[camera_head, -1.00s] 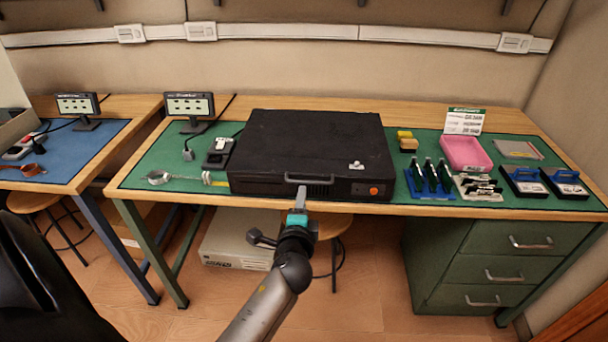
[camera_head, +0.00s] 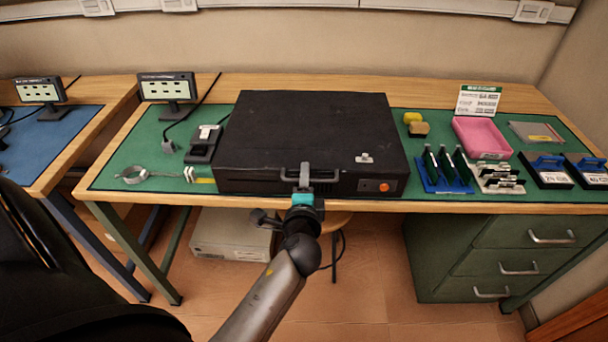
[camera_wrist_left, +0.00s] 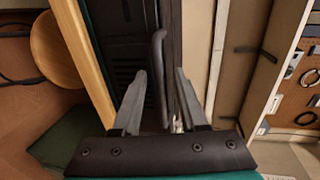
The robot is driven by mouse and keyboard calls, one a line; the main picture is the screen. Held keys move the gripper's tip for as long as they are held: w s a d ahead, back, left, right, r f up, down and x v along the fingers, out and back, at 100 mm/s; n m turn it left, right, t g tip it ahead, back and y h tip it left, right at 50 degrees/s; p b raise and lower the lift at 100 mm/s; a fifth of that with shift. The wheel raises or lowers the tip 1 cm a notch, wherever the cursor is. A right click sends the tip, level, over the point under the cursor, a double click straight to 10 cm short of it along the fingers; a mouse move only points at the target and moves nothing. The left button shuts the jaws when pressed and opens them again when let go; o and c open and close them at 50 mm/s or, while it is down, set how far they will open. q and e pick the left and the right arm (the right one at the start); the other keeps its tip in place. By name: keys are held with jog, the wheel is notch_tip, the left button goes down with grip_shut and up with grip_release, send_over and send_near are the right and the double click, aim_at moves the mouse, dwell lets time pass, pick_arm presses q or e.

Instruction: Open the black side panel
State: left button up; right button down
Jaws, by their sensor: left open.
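The black side panel (camera_head: 300,130) is the flat top of a black computer case lying on the green mat of the workbench. A grey bar handle (camera_head: 310,176) stands out at its front edge. It also shows in the left wrist view (camera_wrist_left: 160,70). My left gripper (camera_head: 305,178) is at this handle. In the left wrist view its two fingers (camera_wrist_left: 165,95) are open, one on each side of the handle bar. Whether a finger touches the bar I cannot tell. The panel lies flat and closed on the case. My right gripper is not in view.
A pink tray (camera_head: 458,142), a blue rack with green boards (camera_head: 445,182) and black boxes stand right of the case. A small monitor (camera_head: 167,88) and a wrist strap (camera_head: 133,175) are to its left. A stool (camera_head: 335,222) is under the bench.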

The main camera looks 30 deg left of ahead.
pick_arm(q)
grip_shut()
dwell(0.3)
dwell(1.1)
